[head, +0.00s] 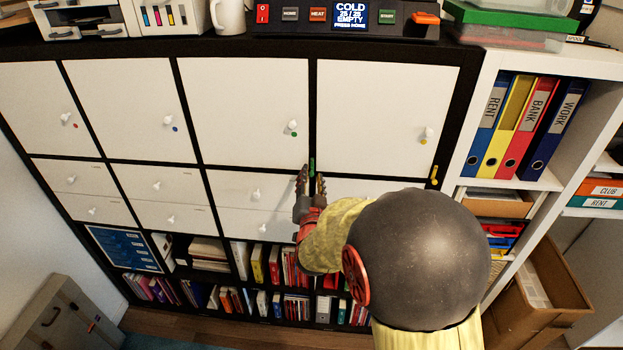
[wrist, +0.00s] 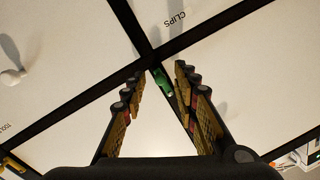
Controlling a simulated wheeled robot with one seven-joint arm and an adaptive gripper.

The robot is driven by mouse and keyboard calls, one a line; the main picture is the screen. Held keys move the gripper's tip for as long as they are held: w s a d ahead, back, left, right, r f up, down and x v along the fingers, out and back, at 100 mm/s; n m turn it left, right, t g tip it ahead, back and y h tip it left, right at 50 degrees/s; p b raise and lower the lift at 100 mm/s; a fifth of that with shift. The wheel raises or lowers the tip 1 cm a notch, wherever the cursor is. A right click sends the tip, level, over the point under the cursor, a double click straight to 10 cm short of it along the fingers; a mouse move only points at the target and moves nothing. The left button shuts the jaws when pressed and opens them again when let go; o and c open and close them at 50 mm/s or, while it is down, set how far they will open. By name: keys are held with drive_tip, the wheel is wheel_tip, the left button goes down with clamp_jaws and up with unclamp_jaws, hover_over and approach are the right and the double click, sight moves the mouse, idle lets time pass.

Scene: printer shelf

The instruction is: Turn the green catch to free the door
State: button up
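The green catch (head: 312,165) sits on the black frame, at the lower right corner of the white door (head: 245,105) whose knob has a green dot (head: 294,134). It stands about upright, along the post. The door looks closed. In the wrist view the catch (wrist: 162,82) shows between and beyond the fingertips. My gripper (head: 311,182) is open just below and in front of the catch, one finger to each side. In the wrist view its fingers (wrist: 158,82) are apart with nothing clamped. I cannot tell whether either finger touches the catch.
A yellow catch (head: 435,172) is on the frame by the right door (head: 385,110), which has a yellow-dotted knob (head: 426,135). White drawers (head: 240,188) and open book shelves lie below. A printer control panel (head: 345,22) stands on top. Binders fill the right shelf (head: 495,120).

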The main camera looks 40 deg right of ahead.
drive_tip(key=v, duration=1.1)
drive_tip(key=shift+s+a, duration=0.3)
drive_tip(key=w+a+f+n+g+y, duration=0.1)
drive_tip(key=a+f+y, duration=0.1)
drive_tip(key=f, duration=0.3)
drive_tip(key=a+f+n+g+y, duration=0.1)
drive_tip(key=a+f+n+y, duration=0.1)
drive_tip(key=a+f+y, duration=0.15)
drive_tip(key=s+a+f+n+g+y, duration=0.3)
drive_tip(key=a+n+y, duration=0.15)
drive_tip(key=a, duration=0.45)
drive_tip(key=s+a+r+n+g+y, duration=0.1)
drive_tip(key=s+a+r+n, duration=0.2)
drive_tip(key=r, duration=0.4)
drive_tip(key=s+a+r+n+g, duration=0.1)
drive_tip(key=s+a+r+n, duration=0.2)
drive_tip(key=s+a+r, duration=0.3)
wheel_tip(320, 180, up, 2)
drive_tip(key=shift+s+r+y, duration=0.25)
drive_tip(key=shift+s+y, duration=0.05)
drive_tip(key=shift+y, duration=0.1)
